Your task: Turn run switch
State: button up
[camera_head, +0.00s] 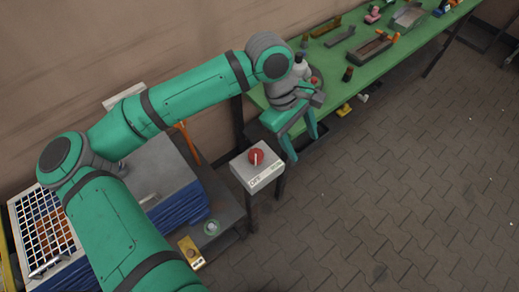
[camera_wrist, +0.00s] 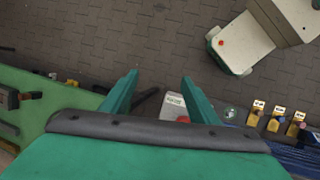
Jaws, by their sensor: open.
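The run switch (camera_head: 256,157) is a red knob with a pale mark across it, on top of a light grey box (camera_head: 243,174) on a dark post. The box's front label is too small to read surely. In the wrist view the box (camera_wrist: 173,104) shows beyond the gripper, near the right finger, with its red knob (camera_wrist: 183,119) partly hidden by the gripper body. My gripper (camera_head: 303,149) is open and empty, fingers pointing down, to the right of the box and apart from the knob. Its two green fingers (camera_wrist: 160,78) stand wide apart in the wrist view.
A green workbench (camera_head: 398,50) with tools and small parts stands behind and right of the gripper. A dark low bench (camera_head: 222,207) at left bears blue stacked sheets (camera_head: 175,209), a white wire grid (camera_head: 45,232) and a yellow block (camera_head: 191,252). The paved floor at right is clear.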

aim_at(256, 154)
jog(key=w+a+t+y, duration=0.1)
jog(key=w+a+y, duration=0.3)
jog(key=a, duration=0.7)
jog(key=f, duration=1.1)
jog(key=shift+a, duration=0.3)
jog(key=shift+c, duration=0.6)
jog(key=c, duration=0.9)
